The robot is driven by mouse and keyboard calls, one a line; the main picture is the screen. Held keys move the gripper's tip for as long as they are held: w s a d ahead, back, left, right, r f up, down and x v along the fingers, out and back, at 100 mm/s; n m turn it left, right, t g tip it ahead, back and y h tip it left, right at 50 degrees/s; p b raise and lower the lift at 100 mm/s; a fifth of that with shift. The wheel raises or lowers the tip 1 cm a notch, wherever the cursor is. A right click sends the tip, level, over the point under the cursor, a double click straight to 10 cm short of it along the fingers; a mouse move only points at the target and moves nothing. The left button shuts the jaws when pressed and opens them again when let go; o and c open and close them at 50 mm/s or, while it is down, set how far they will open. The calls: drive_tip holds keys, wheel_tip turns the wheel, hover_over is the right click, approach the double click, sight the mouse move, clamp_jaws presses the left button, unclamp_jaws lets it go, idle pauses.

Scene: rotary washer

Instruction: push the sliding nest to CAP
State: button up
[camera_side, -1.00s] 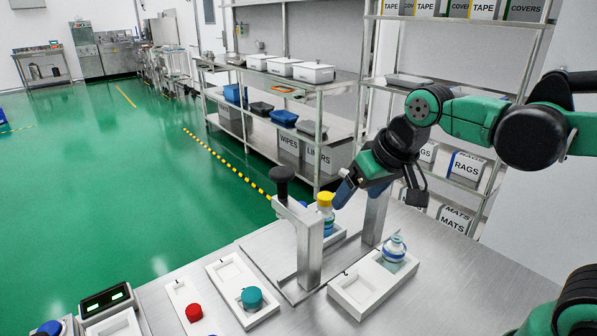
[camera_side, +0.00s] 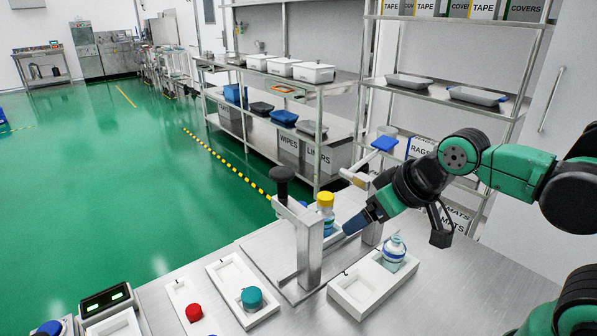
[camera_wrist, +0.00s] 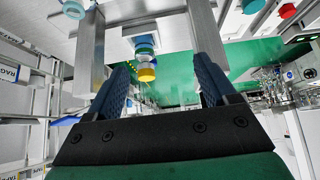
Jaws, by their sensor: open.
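A bottle with a yellow cap (camera_side: 326,200) stands upright between the posts of the metal press frame (camera_side: 309,245). A white block under it, which looks like the sliding nest (camera_side: 337,238), is mostly hidden by the frame and the bottle. My gripper (camera_side: 350,228) is low beside the right post, tilted down to the left, with its blue fingers apart. In the wrist view, the open fingers (camera_wrist: 161,62) have nothing between them up close. The yellow-capped bottle (camera_wrist: 147,72) shows beyond, in the gap between them. I cannot tell whether a finger touches the nest. Stage labels are not readable.
A white tray (camera_side: 350,298) holding a blue-and-white bottle (camera_side: 394,250) lies right of the frame. Left are a tray with a teal cap (camera_side: 252,298) and one with a red cap (camera_side: 194,312). A black knob (camera_side: 282,174) tops the frame. The table's front right is clear.

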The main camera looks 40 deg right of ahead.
drive_tip(key=shift+c, duration=0.8)
drive_tip(key=w+d+r+n+g, duration=0.15)
drive_tip(key=w+r+g, duration=0.25)
drive_tip(key=w, duration=0.8)
drive_tip(key=w+f+g, duration=0.1)
drive_tip(key=w+f, duration=0.1)
drive_tip(key=w, duration=0.1)
drive_tip(key=w+d+f+n+g, duration=0.1)
drive_tip(key=w+f, duration=0.2)
drive_tip(key=w+d+f+g, duration=0.1)
drive_tip(key=w+f, duration=0.1)
drive_tip(key=f, duration=0.1)
drive_tip(key=shift+w+d+f+n, duration=0.15)
drive_tip(key=shift+w+d+n, duration=0.1)
drive_tip(key=shift+w, duration=0.15)
drive_tip(key=shift+w+f, duration=0.1)
drive_tip(key=shift+f, duration=0.55)
wheel_tip(320, 180, down, 5)
drive_tip(key=shift+r, duration=0.1)
